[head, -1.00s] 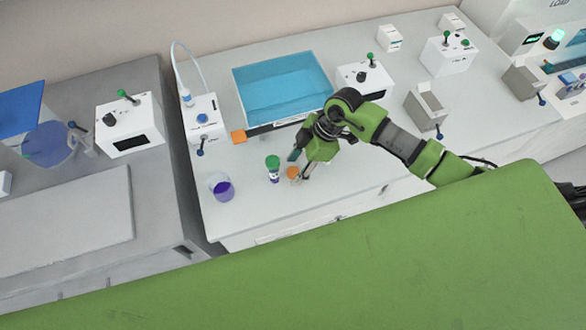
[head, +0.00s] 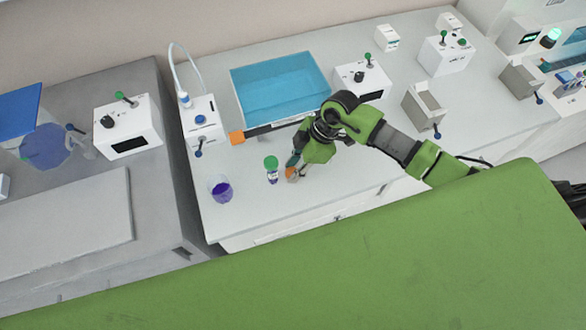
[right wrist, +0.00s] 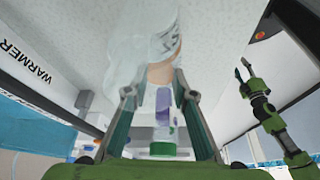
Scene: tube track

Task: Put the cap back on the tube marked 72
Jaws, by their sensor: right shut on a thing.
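My right gripper (head: 289,175) points down at the bench and is shut on an orange cap (right wrist: 162,73), low over the bench front. In the right wrist view a pale, see-through body with dark marks (right wrist: 150,38) lies just beyond the cap; I cannot read the marks or tell whether the two are joined. A tube with a green top (head: 271,168) and purple contents stands upright just left of the gripper; its number is unreadable. My left gripper (right wrist: 244,68) shows small in the right wrist view, its fingers apart and empty.
A beaker with purple liquid (head: 221,190) stands left of the tube. A white box with a knob (head: 362,77) stands behind the arm. The bench right of the gripper is clear.

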